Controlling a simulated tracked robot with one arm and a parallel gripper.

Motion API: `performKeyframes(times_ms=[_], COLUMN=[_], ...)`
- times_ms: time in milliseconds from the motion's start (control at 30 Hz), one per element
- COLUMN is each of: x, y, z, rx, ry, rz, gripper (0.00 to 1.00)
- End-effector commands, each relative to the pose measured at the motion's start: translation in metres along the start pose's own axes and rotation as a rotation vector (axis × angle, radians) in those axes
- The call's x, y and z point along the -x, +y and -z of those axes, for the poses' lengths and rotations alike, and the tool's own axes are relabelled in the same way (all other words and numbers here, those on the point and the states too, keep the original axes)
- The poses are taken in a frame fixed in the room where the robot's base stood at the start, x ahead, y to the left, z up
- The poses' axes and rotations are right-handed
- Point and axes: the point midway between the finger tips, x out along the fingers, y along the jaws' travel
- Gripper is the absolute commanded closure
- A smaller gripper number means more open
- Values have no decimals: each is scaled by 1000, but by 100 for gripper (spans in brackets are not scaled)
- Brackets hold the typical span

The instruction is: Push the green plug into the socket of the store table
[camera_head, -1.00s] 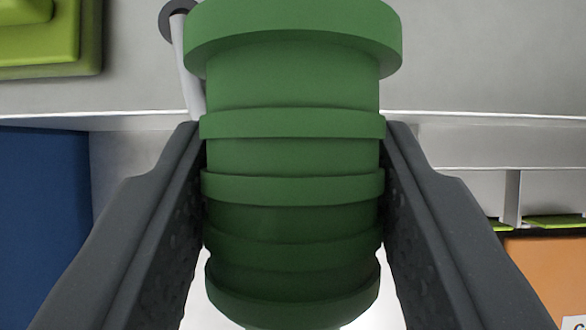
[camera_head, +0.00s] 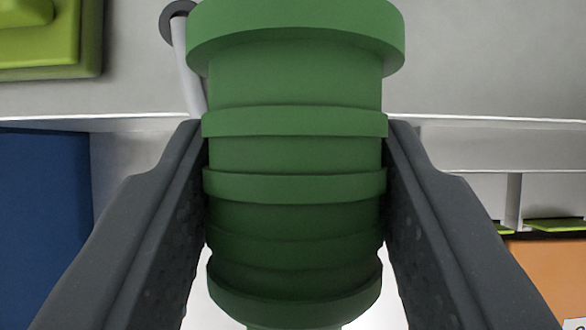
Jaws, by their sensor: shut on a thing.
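The green plug (camera_head: 295,152) is a ribbed cylinder with a wide flange at the top of the picture. It fills the middle of the head camera view. My gripper (camera_head: 294,135) is shut on the plug, with one dark finger pressed against each side. The plug hides what lies straight behind it. No socket can be made out. A grey surface (camera_head: 480,60) with a pale edge lies behind the plug; I cannot tell whether it is the store table.
A yellow-green block (camera_head: 45,40) is at the upper left. A white rod with a dark round end (camera_head: 180,22) stands just left of the plug's flange. A blue panel (camera_head: 45,215) is at left, an orange one (camera_head: 550,275) at lower right.

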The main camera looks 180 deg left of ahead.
Motion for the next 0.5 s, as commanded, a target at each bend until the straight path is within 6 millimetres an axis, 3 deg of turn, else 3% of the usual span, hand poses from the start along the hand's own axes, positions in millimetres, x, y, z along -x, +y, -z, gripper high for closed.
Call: performKeyframes(times_ms=[500], x=[-9], y=[1], z=[13], rx=[-1], ry=[0], rz=[-1], gripper=[84])
